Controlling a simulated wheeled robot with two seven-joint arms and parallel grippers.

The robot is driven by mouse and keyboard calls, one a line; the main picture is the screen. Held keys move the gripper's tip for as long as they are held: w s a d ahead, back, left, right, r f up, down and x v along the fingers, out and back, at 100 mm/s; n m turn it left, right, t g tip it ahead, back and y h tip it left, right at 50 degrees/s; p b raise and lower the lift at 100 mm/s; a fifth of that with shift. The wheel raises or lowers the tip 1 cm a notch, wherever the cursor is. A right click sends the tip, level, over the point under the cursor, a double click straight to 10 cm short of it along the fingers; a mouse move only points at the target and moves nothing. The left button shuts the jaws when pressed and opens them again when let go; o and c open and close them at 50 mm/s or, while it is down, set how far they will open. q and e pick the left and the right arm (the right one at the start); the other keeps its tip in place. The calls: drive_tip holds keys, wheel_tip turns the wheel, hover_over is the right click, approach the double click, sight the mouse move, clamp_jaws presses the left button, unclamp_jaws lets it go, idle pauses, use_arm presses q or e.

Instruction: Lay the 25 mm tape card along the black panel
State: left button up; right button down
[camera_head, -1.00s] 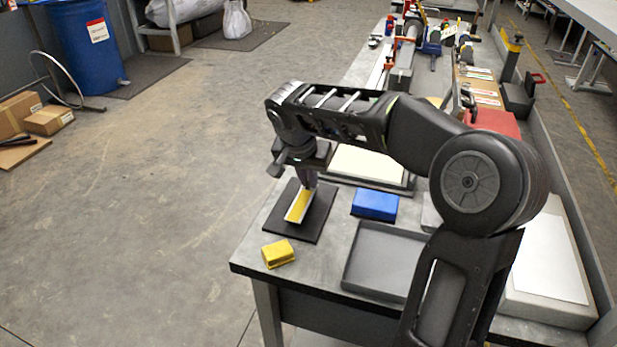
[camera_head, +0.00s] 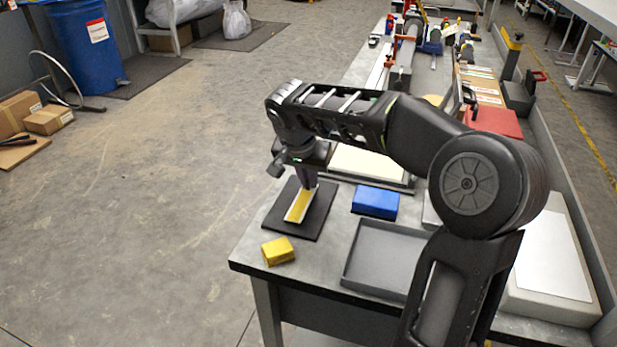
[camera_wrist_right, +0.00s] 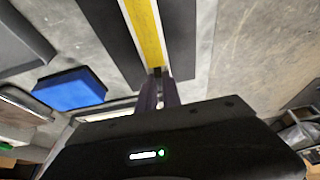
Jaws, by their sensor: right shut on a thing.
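The 25 mm tape card (camera_head: 299,206) is a white strip with a yellow band along it. It is over the black panel (camera_head: 318,221), lengthwise along it, at the left end of the bench. My right gripper (camera_head: 307,184) is shut on the far end of the card, pointing down. In the right wrist view the card (camera_wrist_right: 147,30) runs out from the fingertips (camera_wrist_right: 158,76) across the dark panel (camera_wrist_right: 181,45). I cannot tell whether the card's underside touches the panel. My left gripper is not in view.
A yellow block (camera_head: 278,251) sits near the bench's front corner. A blue block (camera_head: 375,202) and a grey tray (camera_head: 382,262) lie right of the panel. A pale board (camera_head: 365,165) lies behind. Open floor is left of the bench.

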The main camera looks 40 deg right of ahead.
drive_tip(key=shift+f+b, duration=0.1)
drive_tip(key=shift+b, duration=0.25)
idle(0.5)
drive_tip(key=c, duration=1.5)
unclamp_jaws()
drive_tip(key=shift+o, duration=0.5)
drive_tip(key=o, duration=0.4)
drive_tip(key=shift+o, duration=0.2)
drive_tip(key=shift+r+p, duration=1.9)
drive_tip(key=shift+r, duration=1.15)
